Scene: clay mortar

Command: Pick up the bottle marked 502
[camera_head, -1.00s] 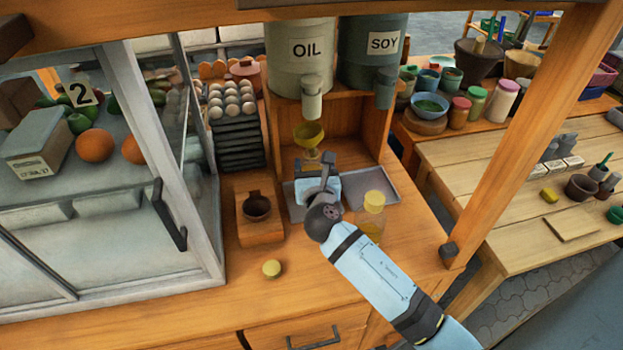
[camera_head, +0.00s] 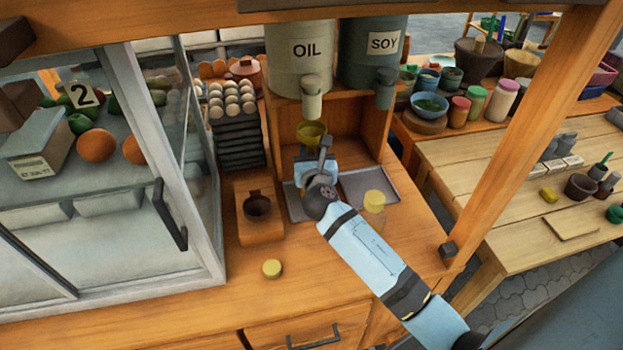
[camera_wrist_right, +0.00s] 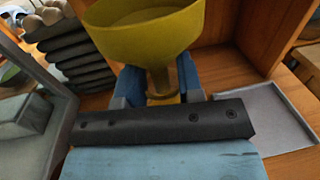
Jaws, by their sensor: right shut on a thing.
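My right gripper (camera_head: 315,160) is at the dispenser alcove, directly below and in front of a yellow funnel (camera_head: 311,132). In the right wrist view its blue fingers (camera_wrist_right: 160,88) stand on both sides of the spout of the funnel (camera_wrist_right: 145,30), shut on it. What lies below the spout is hidden by the gripper. A clear bottle with a yellow cap (camera_head: 374,203) stands at the front of the grey tray, right of my wrist. I can read no 502 on any bottle. My left gripper is not in view.
Oil (camera_head: 302,60) and soy (camera_head: 373,60) dispensers hang above the alcove. A wooden block with a dark cup (camera_head: 258,205) stands left of the tray (camera_head: 370,184). A glass case (camera_head: 150,160) bounds the left; a post (camera_head: 520,130) stands right.

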